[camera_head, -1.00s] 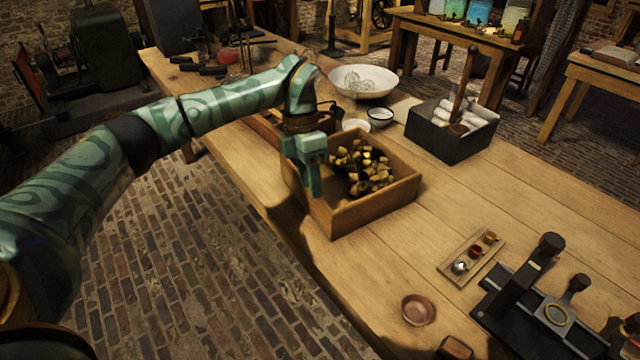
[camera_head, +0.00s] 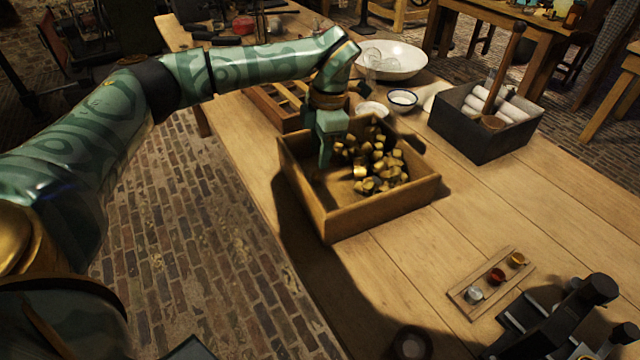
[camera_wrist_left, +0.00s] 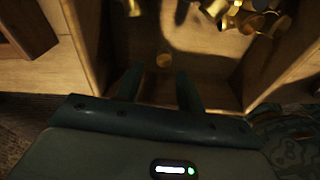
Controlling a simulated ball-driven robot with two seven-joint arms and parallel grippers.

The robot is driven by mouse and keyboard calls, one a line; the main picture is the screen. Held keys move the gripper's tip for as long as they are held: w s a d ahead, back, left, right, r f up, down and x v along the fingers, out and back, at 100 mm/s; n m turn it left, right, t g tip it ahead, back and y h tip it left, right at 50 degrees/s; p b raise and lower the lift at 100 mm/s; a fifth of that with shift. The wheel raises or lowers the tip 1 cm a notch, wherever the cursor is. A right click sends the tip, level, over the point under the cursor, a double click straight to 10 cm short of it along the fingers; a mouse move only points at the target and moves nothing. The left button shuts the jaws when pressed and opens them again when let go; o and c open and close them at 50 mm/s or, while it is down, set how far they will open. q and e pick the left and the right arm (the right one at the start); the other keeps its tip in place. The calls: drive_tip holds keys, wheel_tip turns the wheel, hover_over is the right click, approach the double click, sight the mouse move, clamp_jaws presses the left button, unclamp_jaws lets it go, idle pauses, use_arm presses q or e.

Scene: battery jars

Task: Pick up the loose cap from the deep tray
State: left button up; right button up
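The deep tray (camera_head: 385,216) is an open wooden box on the bench, with a pile of brass caps (camera_head: 372,162) at its far and right side. In the left wrist view one small round cap (camera_wrist_left: 163,60) lies alone on the tray floor, apart from the pile (camera_wrist_left: 245,15). I cannot pick it out in the head view. My left gripper (camera_head: 325,160) points down inside the tray near its left wall. In the left wrist view its two fingers (camera_wrist_left: 157,80) are apart and empty, and the loose cap shows just beyond the gap between them. My right gripper is not in view.
A divided wooden tray (camera_head: 285,108) stands close behind the deep tray. White bowls (camera_head: 403,98) and a black box of rolls (camera_head: 478,146) stand beyond. A small strip with cups (camera_head: 496,276) and a dark device (camera_head: 560,325) are at front right. The middle bench is clear.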

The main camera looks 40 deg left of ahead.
sight(315, 179)
use_arm(q)
drive_tip(key=shift+s+f, duration=0.1)
drive_tip(key=shift+f, duration=0.45)
drive_tip(key=f+b, duration=0.3)
drive_tip(key=f, duration=0.1)
drive_tip(key=shift+s+a+f, duration=0.1)
drive_tip(key=shift+s+a, duration=0.1)
drive_tip(key=shift+s, duration=0.05)
drive_tip(key=shift+f, duration=0.35)
drive_tip(key=shift+r, duration=0.2)
drive_tip(key=c, duration=0.8)
